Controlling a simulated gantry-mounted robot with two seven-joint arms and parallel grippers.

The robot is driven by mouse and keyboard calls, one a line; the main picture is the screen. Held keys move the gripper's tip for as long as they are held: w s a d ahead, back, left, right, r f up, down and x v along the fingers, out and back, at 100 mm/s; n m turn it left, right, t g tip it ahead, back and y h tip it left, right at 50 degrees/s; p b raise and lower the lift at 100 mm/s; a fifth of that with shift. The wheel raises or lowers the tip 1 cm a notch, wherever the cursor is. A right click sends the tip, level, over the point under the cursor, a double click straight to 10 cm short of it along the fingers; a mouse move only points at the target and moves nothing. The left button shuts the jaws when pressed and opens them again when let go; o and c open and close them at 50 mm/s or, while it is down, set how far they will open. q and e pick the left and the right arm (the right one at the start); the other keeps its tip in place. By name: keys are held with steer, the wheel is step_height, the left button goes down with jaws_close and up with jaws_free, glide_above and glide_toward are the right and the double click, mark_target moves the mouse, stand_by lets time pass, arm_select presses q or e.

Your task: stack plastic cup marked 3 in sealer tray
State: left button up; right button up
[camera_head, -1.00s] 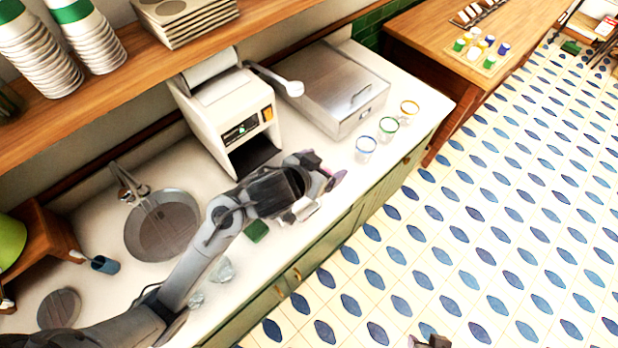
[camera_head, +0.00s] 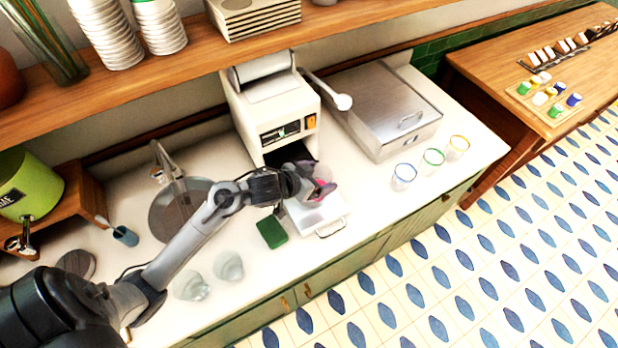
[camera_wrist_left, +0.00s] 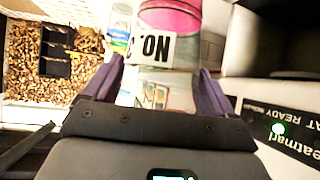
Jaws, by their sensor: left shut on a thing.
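My left gripper (camera_head: 318,186) is shut on a plastic cup (camera_head: 324,193), just in front of the sealer and above its tray. In the left wrist view the clear cup (camera_wrist_left: 170,17) has pink contents and a white label reading "NO."; its number does not show. It sits between my two dark fingers. The sealer tray (camera_head: 330,222) is pulled out at the front of the white sealer (camera_head: 275,105). The gripper and cup hide part of the tray, so I cannot tell whether they touch it. My right gripper is not in view.
Three coloured-rim glasses (camera_head: 433,157) stand to the right, by a metal box (camera_head: 385,100). A green sponge (camera_head: 272,232) lies left of the tray. Two clear glass vessels (camera_head: 228,265) stand near the front edge. The sealer's lever (camera_head: 342,101) sticks out to the right.

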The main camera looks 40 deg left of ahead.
arm_select(q)
steer(key=shift+w+a+f, duration=0.3)
steer(key=shift+a+f, duration=0.5)
steer(key=shift+f, duration=0.35)
steer(key=shift+w+a+f, duration=0.25)
steer(key=shift+a+f, duration=0.5)
steer(key=shift+f, duration=0.45)
steer(key=shift+w+a+f, duration=0.3)
steer(key=shift+a+f, duration=0.5)
steer(key=shift+f, duration=0.35)
steer(key=shift+f, duration=0.3)
steer(key=o, duration=1)
steer(key=shift+c, duration=0.2)
